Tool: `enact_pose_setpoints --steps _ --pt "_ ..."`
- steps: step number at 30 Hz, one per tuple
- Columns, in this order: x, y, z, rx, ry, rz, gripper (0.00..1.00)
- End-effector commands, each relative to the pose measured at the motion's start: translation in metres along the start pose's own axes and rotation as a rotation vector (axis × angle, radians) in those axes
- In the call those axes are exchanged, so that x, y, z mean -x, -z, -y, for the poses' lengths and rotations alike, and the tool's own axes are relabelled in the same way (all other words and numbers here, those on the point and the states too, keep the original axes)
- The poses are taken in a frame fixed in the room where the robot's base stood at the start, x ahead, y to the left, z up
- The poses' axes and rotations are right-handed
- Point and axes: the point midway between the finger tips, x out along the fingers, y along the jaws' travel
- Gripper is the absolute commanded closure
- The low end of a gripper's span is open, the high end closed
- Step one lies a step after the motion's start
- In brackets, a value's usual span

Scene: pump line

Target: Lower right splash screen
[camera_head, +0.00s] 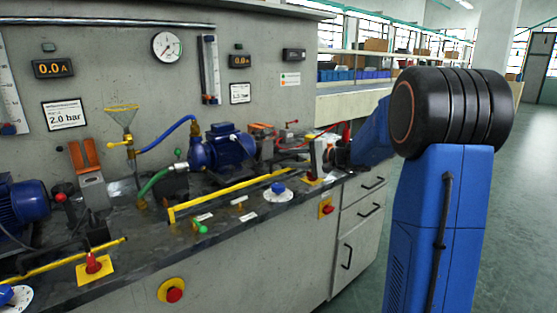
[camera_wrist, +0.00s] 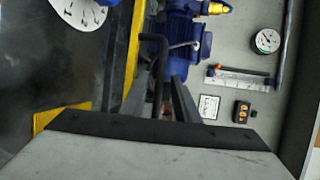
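The right splash screen seems to be the yellow-edged frame (camera_head: 225,192) in front of the right blue pump (camera_head: 222,148). Its long yellow bar runs low along the bench front; I cannot make out a clear panel or its exact tilt. In the wrist view a yellow strip (camera_wrist: 133,40) runs beside the blue pump motor (camera_wrist: 188,38). My gripper (camera_wrist: 160,82) has two dark fingers spread apart. A dark rod with a bent end (camera_wrist: 158,60) shows between them; I cannot tell whether they touch it. In the head view the gripper is hard to make out among the parts at the bench's right end.
A red button on a yellow plate (camera_head: 326,207) and a white dial with a blue knob (camera_head: 278,191) are at the bench front. Open floor (camera_head: 520,230) lies to the right.

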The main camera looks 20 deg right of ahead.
Motion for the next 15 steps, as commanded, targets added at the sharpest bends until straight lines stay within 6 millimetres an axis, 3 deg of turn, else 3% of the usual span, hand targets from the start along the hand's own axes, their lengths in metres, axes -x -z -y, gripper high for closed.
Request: enact_pose_setpoints --steps 3,15 --pt "0.026 0.001 0.0 0.0 0.0 -0.004 0.72" --pt "0.098 0.001 -0.001 -0.001 0.0 -0.003 0.72"
